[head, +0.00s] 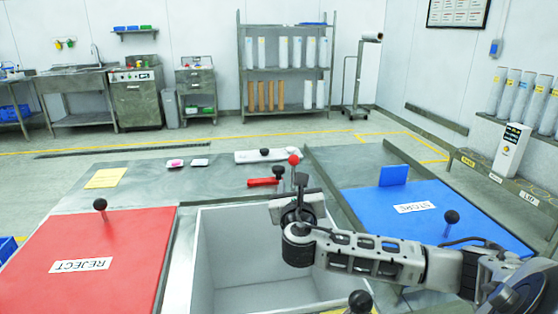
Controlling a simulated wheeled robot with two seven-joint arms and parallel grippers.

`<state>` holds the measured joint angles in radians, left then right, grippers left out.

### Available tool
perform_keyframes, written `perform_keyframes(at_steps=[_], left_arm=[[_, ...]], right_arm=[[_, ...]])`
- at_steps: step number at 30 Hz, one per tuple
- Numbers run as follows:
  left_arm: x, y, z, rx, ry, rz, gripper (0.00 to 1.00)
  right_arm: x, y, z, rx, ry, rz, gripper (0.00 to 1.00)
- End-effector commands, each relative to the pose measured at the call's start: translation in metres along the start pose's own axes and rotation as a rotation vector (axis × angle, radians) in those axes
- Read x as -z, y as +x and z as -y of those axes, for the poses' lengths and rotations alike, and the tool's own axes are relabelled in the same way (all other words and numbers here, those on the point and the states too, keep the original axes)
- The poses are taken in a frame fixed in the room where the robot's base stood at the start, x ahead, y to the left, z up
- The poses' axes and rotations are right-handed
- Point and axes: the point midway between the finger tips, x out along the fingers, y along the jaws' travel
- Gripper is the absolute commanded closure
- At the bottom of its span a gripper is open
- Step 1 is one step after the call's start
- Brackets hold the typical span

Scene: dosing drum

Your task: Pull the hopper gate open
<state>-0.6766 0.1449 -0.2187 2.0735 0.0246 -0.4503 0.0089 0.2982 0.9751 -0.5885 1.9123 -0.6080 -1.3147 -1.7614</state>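A red plate with a black knob (265,182) lies on the grey worktop, just beyond the open bin. Behind it is a white bar with a black knob (264,153). A lever with a red ball (293,159) stands beside them. No label shows which of these is the hopper gate. My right gripper (299,190) hangs over the far right part of the bin, to the right of and nearer than the red plate. Its fingertips are hard to make out, and it hides the foot of the lever. My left gripper is out of view.
The open grey bin (212,255) lies in front. A red REJECT lid (125,240) with a knob is at left, a blue STORE lid (450,205) with a knob at right. A yellow sheet (106,178) and small pink and white pieces lie on the worktop.

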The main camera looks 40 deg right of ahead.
Motion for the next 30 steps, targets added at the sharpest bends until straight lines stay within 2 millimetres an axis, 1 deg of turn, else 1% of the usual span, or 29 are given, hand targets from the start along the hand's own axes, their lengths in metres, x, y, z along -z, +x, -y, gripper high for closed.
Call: perform_keyframes(at_steps=[1,4,12,15,18,21,24,30], left_arm=[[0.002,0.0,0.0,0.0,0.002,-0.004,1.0],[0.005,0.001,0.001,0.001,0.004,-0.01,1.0],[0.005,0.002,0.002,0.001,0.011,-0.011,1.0],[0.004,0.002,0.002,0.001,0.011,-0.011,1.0],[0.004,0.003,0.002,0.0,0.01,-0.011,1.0],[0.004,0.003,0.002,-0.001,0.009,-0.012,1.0],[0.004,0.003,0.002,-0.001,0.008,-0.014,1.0],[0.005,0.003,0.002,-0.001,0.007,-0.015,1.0]], right_arm=[[-0.001,0.01,0.001,0.004,0.001,0.001,0.51],[-0.002,0.031,-0.001,0.002,0.003,0.002,0.51],[-0.002,0.09,-0.005,-0.003,0.004,0.001,0.51],[-0.002,0.109,-0.005,-0.004,0.003,0.001,0.51],[-0.001,0.123,-0.006,-0.005,0.003,0.001,0.51],[-0.001,0.133,-0.006,-0.005,0.002,0.002,0.51],[-0.002,0.138,-0.006,-0.006,0.002,0.002,0.51],[-0.001,0.141,-0.006,-0.007,0.001,0.001,0.51]])
